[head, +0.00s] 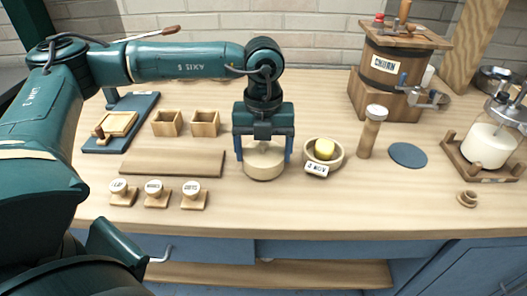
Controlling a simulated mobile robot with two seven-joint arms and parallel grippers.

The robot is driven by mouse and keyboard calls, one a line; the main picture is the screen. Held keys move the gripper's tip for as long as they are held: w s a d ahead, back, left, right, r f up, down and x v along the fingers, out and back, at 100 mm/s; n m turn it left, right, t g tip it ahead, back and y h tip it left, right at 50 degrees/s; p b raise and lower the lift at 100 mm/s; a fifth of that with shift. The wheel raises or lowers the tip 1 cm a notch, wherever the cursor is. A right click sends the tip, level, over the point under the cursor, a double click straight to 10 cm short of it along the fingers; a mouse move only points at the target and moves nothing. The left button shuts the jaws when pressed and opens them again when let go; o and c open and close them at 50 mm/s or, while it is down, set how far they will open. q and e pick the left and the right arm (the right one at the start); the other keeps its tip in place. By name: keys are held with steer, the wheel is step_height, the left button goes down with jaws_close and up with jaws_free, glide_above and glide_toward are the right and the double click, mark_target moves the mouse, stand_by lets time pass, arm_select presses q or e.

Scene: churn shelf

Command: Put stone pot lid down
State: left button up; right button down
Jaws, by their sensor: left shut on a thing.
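My left gripper (263,150) points straight down over the worktop, left of the bowl with the yellow lump. It is shut on a pale round thing, which I take to be the stone pot lid (264,160). The gripper body hides its top, and its round lower edge shows between and below the fingers. I cannot tell whether it is a lid alone or a lid on a pot, nor whether it touches the worktop. My right gripper is not in view.
A small bowl (337,160) with a yellow lump (324,150) stands close to the right of the gripper. A wooden board (172,163), two open boxes (167,123) and several stamps (157,193) lie to the left. A wooden cylinder (371,135), blue disc (408,155) and churn (392,72) stand to the right. The worktop in front is clear.

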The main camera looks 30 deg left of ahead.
arm_select(q)
steer(key=shift+f, duration=0.3)
steer(key=shift+f, duration=0.1)
steer(key=shift+f, duration=0.2)
steer(key=o, duration=0.9)
steer(key=shift+r, duration=0.15)
steer(key=shift+o, duration=0.2)
steer(key=shift+r, duration=0.1)
